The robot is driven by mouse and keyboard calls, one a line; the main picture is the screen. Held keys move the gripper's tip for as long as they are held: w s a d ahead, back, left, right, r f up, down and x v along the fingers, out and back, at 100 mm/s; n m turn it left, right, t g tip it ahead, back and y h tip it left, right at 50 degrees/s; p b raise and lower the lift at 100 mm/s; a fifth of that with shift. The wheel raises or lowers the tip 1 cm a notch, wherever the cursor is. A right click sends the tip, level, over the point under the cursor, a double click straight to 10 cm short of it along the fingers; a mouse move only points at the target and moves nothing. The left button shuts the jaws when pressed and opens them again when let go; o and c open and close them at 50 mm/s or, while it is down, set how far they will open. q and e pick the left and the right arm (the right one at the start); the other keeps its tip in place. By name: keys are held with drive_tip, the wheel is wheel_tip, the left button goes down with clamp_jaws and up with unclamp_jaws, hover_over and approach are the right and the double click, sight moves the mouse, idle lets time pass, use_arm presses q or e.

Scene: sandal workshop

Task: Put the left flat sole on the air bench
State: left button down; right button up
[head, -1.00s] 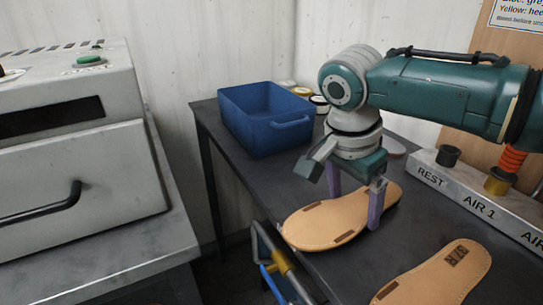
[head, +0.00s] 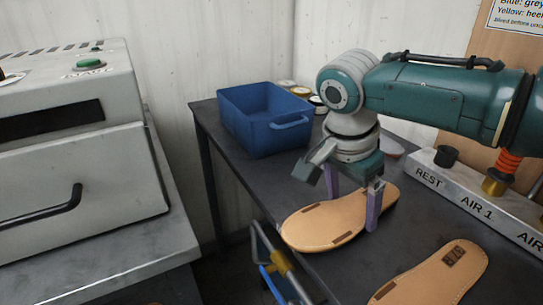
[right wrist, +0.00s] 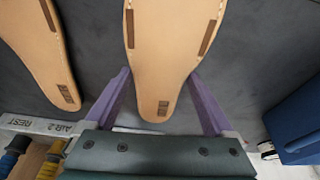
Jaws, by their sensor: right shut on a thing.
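A tan flat sole (head: 318,226) lies flat on or just above the dark bench top (head: 345,278). My right gripper (head: 353,205) points down over it and is shut on its narrower end, one purple finger on each side. In the right wrist view this sole (right wrist: 168,50) runs between the fingers (right wrist: 157,105), with a dark stamp at its near end. A second tan sole (head: 432,277) lies apart on the bench at the lower right; it also shows at the left of the wrist view (right wrist: 43,45). I cannot tell left from right by the stamps. My left gripper is out of view.
A rail marked REST and AIR 1 (head: 470,200) runs along the bench's right side, with dark and brass fittings. A blue bin (head: 262,122) and several small jars stand at the back. A grey machine (head: 75,155) with a green button is on the left, across a gap.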

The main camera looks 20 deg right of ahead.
drive_tip(key=shift+f, duration=0.4)
drive_tip(key=o, duration=1.1)
drive_tip(key=p+v, duration=0.2)
drive_tip(key=v, duration=0.8)
